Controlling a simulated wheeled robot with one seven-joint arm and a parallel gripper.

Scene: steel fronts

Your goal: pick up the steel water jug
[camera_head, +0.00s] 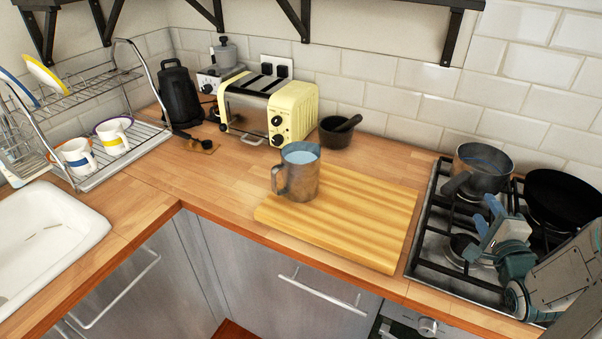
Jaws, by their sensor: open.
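The steel water jug (304,178) stands upright on the back left part of a wooden cutting board (370,228). Its handle points left, and its open top shows a pale blue inside. My gripper (488,212) is at the right, over the gas stove, with its blue-grey fingers apart and nothing between them. It is well to the right of the jug and clear of it. My arm comes in from the lower right corner and hides part of the stove.
A steel pot (481,168) and a black pan (562,199) sit on the stove (424,259) near my gripper. A dish rack (140,137) and white sink (48,235) are left. The board's front is clear.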

